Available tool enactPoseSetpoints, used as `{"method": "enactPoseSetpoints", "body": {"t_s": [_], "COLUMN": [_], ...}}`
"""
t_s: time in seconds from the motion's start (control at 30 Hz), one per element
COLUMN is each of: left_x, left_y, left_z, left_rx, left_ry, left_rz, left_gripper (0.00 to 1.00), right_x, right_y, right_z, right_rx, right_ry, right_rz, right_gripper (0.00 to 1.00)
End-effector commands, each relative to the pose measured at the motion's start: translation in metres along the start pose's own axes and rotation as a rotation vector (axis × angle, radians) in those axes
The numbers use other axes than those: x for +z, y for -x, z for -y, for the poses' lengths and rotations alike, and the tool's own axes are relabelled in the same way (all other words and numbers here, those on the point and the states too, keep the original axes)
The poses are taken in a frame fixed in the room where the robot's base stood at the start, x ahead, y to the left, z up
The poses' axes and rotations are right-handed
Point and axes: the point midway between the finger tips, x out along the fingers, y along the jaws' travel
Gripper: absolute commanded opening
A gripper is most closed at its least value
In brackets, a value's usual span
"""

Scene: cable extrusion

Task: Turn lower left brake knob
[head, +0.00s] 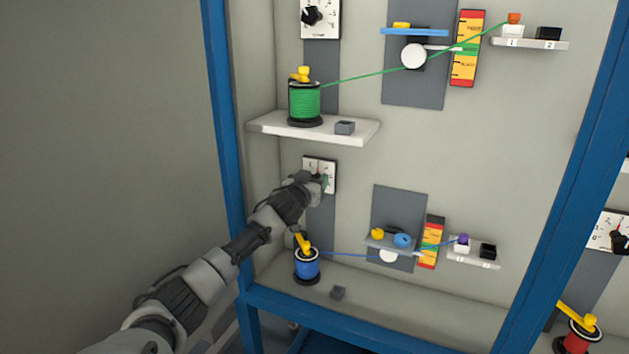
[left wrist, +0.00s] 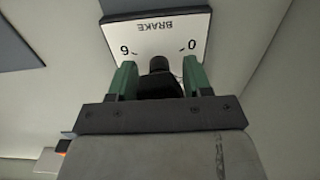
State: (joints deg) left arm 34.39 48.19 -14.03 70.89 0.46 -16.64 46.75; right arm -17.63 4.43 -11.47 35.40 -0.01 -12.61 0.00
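The lower left brake knob (left wrist: 160,66) is black and sits on a white dial plate (left wrist: 150,32) marked BRAKE, with 0 and 6 showing upside down in the left wrist view. In the head view the plate (head: 313,163) is partly hidden behind my left gripper (head: 322,181). In the left wrist view my left gripper (left wrist: 159,80) has its green fingers apart, one on each side of the knob. A narrow gap shows beside the knob near the fingertips; contact lower down is hard to see. My right gripper is not in view.
A white shelf (head: 270,122) with a green spool (head: 304,103) is above the dial. A blue spool (head: 307,265) with a yellow handle stands below my wrist. A blue frame post (head: 222,110) stands left of the panel.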

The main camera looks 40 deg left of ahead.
Motion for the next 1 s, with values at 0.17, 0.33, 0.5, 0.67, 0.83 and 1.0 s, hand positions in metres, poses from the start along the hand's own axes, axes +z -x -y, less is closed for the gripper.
{"method": "enactPoseSetpoints", "body": {"t_s": [0.17, 0.33, 0.5, 0.67, 0.83, 1.0], "left_x": [0.001, 0.001, 0.001, 0.001, 0.0, 0.001], "left_y": [0.0, 0.0, 0.0, 0.0, 0.0, 0.0], "left_z": [0.0, 0.0, 0.0, 0.0, 0.0, 0.0], "left_rx": [0.0, 0.0, 0.0, 0.0, 0.001, 0.001], "left_ry": [0.0, -0.01, -0.061, -0.157, -0.293, -0.428], "left_rz": [0.001, 0.002, 0.003, 0.003, 0.003, 0.003], "left_gripper": [0.23, 0.23, 0.23, 0.23, 0.23, 0.23], "right_x": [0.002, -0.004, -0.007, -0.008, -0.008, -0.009], "right_y": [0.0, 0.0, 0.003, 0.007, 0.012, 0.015], "right_z": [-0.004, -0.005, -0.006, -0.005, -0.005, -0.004], "right_rx": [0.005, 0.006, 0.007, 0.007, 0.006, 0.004], "right_ry": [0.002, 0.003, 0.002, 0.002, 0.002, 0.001], "right_rz": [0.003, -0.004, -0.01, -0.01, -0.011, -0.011], "right_gripper": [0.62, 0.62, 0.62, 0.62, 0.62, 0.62]}}
